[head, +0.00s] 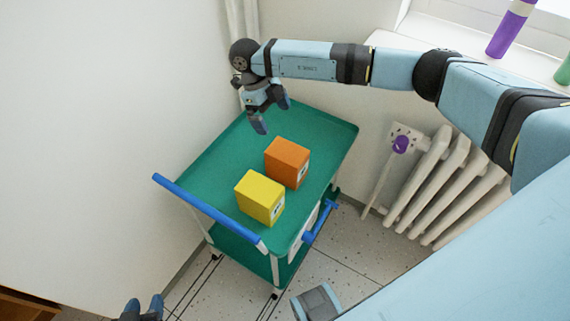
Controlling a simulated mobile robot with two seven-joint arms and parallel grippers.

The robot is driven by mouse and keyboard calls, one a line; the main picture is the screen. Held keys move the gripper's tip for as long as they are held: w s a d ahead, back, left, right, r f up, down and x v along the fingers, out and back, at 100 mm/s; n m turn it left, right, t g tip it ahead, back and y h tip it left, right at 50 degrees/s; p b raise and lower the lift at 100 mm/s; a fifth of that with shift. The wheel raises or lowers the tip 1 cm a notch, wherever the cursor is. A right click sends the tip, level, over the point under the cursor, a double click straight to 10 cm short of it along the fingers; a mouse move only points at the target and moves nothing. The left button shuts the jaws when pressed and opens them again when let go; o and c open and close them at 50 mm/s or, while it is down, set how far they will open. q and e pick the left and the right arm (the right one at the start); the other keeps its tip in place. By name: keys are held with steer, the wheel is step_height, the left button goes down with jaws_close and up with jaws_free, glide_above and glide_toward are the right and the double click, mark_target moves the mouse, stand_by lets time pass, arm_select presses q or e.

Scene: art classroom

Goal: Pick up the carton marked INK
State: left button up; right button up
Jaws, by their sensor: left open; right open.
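Two cartons stand upright on the green top of a trolley (205,165). The yellow carton (260,197) is nearer, and the orange carton (287,162) is just behind it to the right. Each has a small pale label on its right-hand side, too small and slanted to read, so I cannot tell which is marked INK. My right gripper (273,115) is open and empty above the far part of the trolley top, beyond the orange carton. My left gripper (142,308) is open at the bottom edge, left of the trolley; only its fingertips show.
The trolley has a blue handle (210,211) at its near left and a lower shelf. A white wall is on the left. A radiator (445,185) stands right of the trolley under a sill with a purple bottle (509,30). Bare trolley top surrounds the cartons.

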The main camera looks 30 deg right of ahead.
glide_above(286, 151)
steer(key=w, duration=0.2)
steer(key=f, duration=0.6)
steer(key=shift+s+a+f, duration=0.25)
steer(key=shift+f, duration=0.15)
steer(key=shift+a+b+x, duration=0.2)
steer(key=shift+b+x, duration=0.35)
steer(key=shift+x, duration=2.25)
steer(key=shift+w+f, duration=0.1)
steer(key=shift+f, duration=0.25)
steer(key=c, duration=1.5)
